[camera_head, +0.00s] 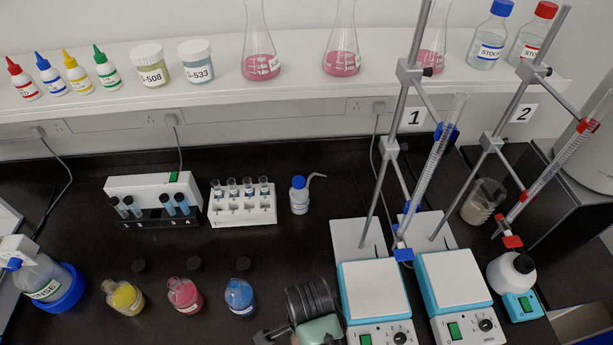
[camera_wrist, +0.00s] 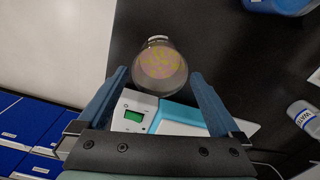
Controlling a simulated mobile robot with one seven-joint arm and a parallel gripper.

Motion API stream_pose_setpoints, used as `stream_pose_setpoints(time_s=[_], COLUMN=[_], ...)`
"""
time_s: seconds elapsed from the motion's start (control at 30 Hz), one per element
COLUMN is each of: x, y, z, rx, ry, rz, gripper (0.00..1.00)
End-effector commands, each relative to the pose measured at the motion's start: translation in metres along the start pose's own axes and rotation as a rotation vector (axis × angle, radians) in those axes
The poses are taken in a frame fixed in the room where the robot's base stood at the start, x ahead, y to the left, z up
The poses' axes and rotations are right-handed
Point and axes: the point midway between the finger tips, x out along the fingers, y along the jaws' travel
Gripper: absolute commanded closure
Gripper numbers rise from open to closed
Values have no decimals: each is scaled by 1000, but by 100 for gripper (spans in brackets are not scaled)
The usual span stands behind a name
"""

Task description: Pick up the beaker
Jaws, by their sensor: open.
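A round glass beaker (camera_wrist: 160,68) with pinkish, yellow-speckled contents shows from above in the wrist view. It lies just beyond and between the fingertips of my gripper (camera_wrist: 158,77), with bare bench around its far side. The fingers are open and I see no firm contact with the glass. In the head view my gripper (camera_head: 278,338) is at the bottom edge, left of the stirrer marked 1, and partly cut off. This beaker cannot be made out there. Another beaker (camera_head: 483,202) with cloudy liquid stands at the right, behind the second stirrer.
The first stirrer (camera_head: 373,290) is close to the right of my gripper, with a burette stand (camera_head: 390,150) behind it. A blue flask (camera_head: 239,297) stands to the left. A wash bottle (camera_head: 299,195) is farther back. The bench's front edge is near.

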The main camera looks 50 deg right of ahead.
Motion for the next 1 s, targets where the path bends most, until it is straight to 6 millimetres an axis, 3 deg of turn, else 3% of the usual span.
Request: stream_pose_setpoints(time_s=[0.1, 0.37, 0.7, 1.0], x=[17, 32, 72, 79], y=[0, 0, 1, 1], z=[0, 0, -3, -3], rx=[-1, -2, -1, -2], ry=[0, 0, 0, 0], rz=[1, -1, -1, -3], gripper=[0, 0, 0, 0])
